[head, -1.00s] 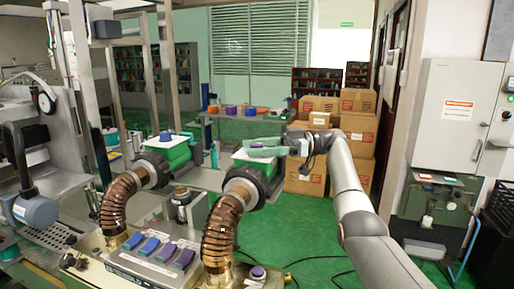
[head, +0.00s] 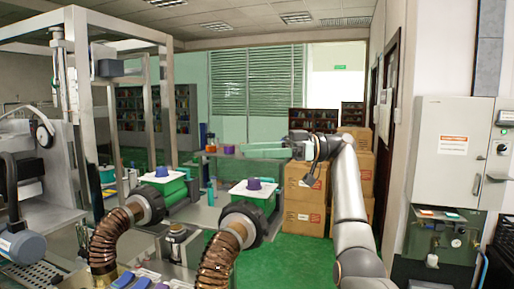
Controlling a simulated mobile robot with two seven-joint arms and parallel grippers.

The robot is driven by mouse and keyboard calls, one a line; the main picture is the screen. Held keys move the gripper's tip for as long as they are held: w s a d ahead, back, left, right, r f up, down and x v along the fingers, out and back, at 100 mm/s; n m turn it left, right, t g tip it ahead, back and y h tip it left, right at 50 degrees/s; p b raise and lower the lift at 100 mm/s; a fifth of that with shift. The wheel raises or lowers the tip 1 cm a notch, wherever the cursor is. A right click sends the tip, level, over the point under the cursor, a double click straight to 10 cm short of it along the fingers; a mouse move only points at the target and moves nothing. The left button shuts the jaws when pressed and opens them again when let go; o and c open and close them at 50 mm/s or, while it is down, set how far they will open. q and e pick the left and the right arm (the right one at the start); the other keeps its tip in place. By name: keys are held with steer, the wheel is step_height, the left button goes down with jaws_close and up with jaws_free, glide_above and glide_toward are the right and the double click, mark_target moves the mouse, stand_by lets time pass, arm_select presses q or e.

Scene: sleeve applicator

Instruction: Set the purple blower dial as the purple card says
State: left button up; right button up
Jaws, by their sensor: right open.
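A purple round piece (head: 254,184) sits on a white plate over a green block on the right-hand machine head (head: 240,222). A similar bluish-purple piece (head: 162,172) sits on the left-hand head. I cannot tell whether either is the dial. I cannot make out a purple card. My right gripper (head: 243,150) has green fingers pointing left. It is open and empty, and appears above and behind the right-hand purple piece in the picture, apart from it. My left gripper is not in view.
Two ribbed copper hoses (head: 218,262) rise in front. A row of blue and purple blocks (head: 142,282) is cut by the bottom edge. Cardboard boxes (head: 303,205) stand behind my right arm. A grey cabinet (head: 450,150) is at right. Green floor is clear between.

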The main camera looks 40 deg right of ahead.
mark_target(257, 181)
steer(key=s+a+r+b, duration=0.3)
steer(key=s+a+r, duration=0.1)
steer(key=s+a, duration=0.2)
steer(key=shift+s, duration=0.5)
